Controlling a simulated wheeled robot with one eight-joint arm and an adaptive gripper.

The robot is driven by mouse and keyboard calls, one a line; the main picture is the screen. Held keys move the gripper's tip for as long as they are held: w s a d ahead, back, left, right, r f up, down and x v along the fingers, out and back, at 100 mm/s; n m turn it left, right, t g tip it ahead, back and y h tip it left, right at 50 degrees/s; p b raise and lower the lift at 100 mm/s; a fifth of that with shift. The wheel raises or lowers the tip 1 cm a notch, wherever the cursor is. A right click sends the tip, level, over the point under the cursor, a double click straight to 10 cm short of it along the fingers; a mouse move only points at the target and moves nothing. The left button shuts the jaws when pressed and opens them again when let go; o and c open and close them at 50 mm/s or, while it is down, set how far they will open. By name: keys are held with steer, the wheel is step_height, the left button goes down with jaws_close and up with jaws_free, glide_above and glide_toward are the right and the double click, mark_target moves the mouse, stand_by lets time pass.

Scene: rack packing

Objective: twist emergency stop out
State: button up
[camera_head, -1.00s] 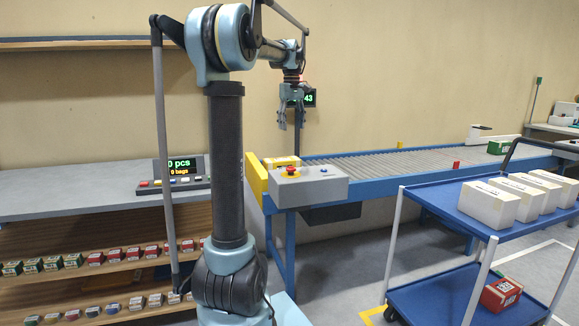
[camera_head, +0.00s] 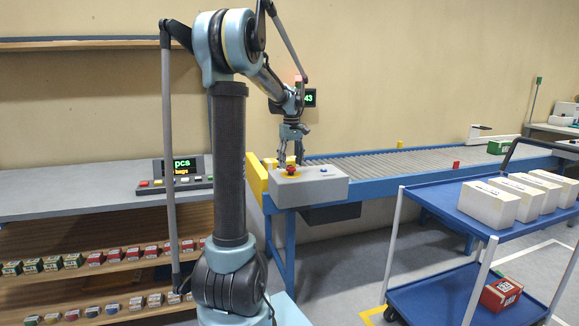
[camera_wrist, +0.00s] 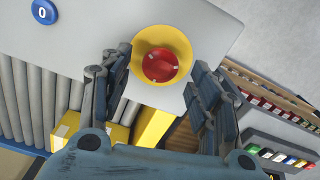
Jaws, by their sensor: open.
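The emergency stop is a red mushroom button (camera_head: 291,169) on a yellow ring, on top of a grey control box (camera_head: 325,186) at the conveyor's near end. In the wrist view the red button (camera_wrist: 160,65) sits inside its yellow ring (camera_wrist: 142,50), ahead of and between my fingers. My gripper (camera_head: 291,158) points down just above the button in the head view. It is open and empty, with one finger on each side. The fingertips appear close to the ring; I cannot tell whether they touch it.
A blue button marked 0 (camera_wrist: 45,11) is on the same box. A yellow block (camera_head: 257,178) stands left of it. The roller conveyor (camera_head: 390,163) runs right. A blue cart (camera_head: 450,206) with white boxes stands front right. A shelf with a counter panel (camera_head: 183,179) is left.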

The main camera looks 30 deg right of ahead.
steer(key=shift+f, duration=0.75)
steer(key=c, duration=1.1)
